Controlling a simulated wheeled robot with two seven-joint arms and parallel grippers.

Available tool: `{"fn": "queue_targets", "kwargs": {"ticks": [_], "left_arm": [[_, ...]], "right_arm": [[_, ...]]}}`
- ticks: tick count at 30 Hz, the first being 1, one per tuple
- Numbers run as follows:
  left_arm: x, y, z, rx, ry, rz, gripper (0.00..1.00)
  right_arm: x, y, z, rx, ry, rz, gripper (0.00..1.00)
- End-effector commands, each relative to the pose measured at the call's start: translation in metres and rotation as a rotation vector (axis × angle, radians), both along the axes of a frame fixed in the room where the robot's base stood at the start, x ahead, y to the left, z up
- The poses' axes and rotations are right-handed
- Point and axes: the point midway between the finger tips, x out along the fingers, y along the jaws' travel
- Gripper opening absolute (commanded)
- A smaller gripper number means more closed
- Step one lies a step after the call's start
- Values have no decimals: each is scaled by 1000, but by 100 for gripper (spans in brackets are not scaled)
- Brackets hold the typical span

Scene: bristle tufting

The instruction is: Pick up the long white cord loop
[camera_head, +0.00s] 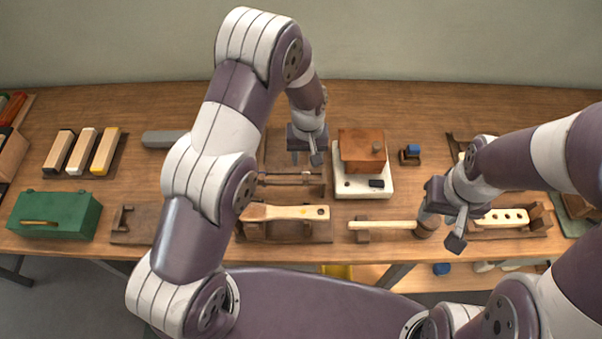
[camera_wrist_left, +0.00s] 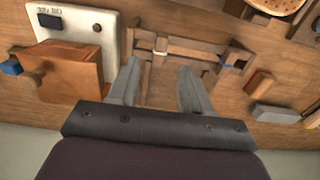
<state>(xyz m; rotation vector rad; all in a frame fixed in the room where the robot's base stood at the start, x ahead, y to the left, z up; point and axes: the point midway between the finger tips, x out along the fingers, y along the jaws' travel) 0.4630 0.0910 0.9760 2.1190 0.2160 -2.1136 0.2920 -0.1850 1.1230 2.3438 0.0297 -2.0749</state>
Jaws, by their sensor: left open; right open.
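A small white band (camera_wrist_left: 160,46), which looks like the white cord loop, sits on a wooden rack (camera_wrist_left: 190,47) in the left wrist view. Its full length cannot be made out. A blue band (camera_wrist_left: 222,60) is at the rack's other end. In the head view the rack (camera_head: 291,193) stands in the middle of the bench. My left gripper (camera_head: 305,158) is open and empty behind the rack; in the left wrist view its fingers (camera_wrist_left: 159,68) point toward the white band, apart from it. My right gripper (camera_head: 443,230) is open beside the mallet (camera_head: 385,225) at the front right.
A white base (camera_head: 364,188) with a brown box (camera_head: 362,150) stands close right of the rack. A wooden paddle (camera_head: 287,212) lies in front. A grey block (camera_head: 163,138), colored blocks (camera_head: 82,150) and a green box (camera_head: 55,214) are to the left.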

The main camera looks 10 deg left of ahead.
Motion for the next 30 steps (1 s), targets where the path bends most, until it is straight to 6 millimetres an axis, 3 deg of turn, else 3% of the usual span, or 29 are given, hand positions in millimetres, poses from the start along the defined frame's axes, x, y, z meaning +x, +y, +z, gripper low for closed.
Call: {"fn": "queue_targets", "kwargs": {"ticks": [11,15,21,22,26,30], "left_arm": [[4,3,-51,1,2,0,49],[4,3,-72,0,-1,-1,49],[5,2,-75,0,-2,-1,49],[5,2,-75,0,-2,-1,46],[4,2,-75,0,-2,-1,3],[4,2,-75,0,-2,-1,0]], "right_arm": [[0,0,29,0,0,0,43],[0,0,31,0,0,0,43],[0,0,30,0,0,0,43],[0,0,30,0,0,0,43],[0,0,30,0,0,0,43],[0,0,30,0,0,0,43]]}}
